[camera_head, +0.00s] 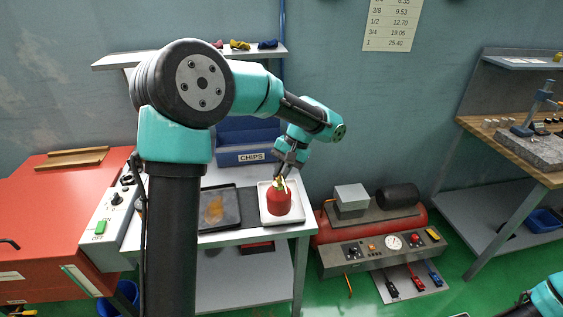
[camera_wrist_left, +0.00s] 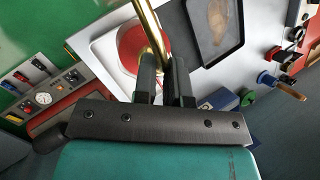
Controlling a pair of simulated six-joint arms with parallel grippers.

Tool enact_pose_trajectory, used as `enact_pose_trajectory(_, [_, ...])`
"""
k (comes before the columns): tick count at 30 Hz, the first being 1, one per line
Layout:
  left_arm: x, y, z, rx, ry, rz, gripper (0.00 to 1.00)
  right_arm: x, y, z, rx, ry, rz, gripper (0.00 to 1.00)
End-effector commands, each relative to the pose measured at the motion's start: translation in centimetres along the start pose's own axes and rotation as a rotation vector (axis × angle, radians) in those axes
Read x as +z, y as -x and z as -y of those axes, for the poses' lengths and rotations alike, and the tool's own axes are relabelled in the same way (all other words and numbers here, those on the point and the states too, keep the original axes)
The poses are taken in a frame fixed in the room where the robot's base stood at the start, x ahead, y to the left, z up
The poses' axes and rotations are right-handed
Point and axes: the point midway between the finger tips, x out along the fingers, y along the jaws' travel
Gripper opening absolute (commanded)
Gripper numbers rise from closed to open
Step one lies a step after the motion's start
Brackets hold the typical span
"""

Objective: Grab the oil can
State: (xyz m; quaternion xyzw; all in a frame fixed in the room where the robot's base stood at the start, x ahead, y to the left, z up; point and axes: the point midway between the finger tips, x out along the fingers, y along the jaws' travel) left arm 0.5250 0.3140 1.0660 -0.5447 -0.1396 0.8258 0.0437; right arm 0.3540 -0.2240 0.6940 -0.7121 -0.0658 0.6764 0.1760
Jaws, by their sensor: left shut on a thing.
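The red oil can (camera_head: 278,200) stands upright on a white tray (camera_head: 266,215) on the cart top. Its red body (camera_wrist_left: 127,46) and long brass spout (camera_wrist_left: 149,30) also show in the left wrist view. My left gripper (camera_head: 285,177) reaches down from above at the can's top. In the left wrist view my left gripper's fingers (camera_wrist_left: 165,82) are shut on the brass spout. The fingers hide the lower part of the spout there. Part of my right arm shows at the bottom right of the head view, but its fingers are not clearly visible.
A dark tray (camera_head: 218,222) with a brown stain lies left of the white tray. A blue CHIPS bin (camera_head: 248,153) stands behind. A compressor (camera_head: 380,235) with a red tank stands right of the cart. A switch box (camera_head: 108,222) is at the cart's left.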

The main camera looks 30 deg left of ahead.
Motion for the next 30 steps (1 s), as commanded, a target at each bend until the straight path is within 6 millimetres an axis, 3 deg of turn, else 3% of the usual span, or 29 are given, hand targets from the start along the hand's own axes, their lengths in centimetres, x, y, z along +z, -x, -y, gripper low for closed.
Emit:
enact_pose_trajectory(3, [2.5,-0.3,-1.1,-0.002,-0.003,-0.002,0.0,0.0,0.0,0.0,0.0,0.0,0.0,0.43])
enact_pose_trajectory(10, [5.2,-0.8,-2.3,0.0,-0.002,-0.002,0.0,0.0,0.0,0.0,0.0,0.0,0.0,0.43])
enact_pose_trajectory(30, [5.7,-0.9,-2.5,0.0,0.0,-0.001,0.0,0.0,0.0,0.0,0.0,0.0,0.0,0.43])
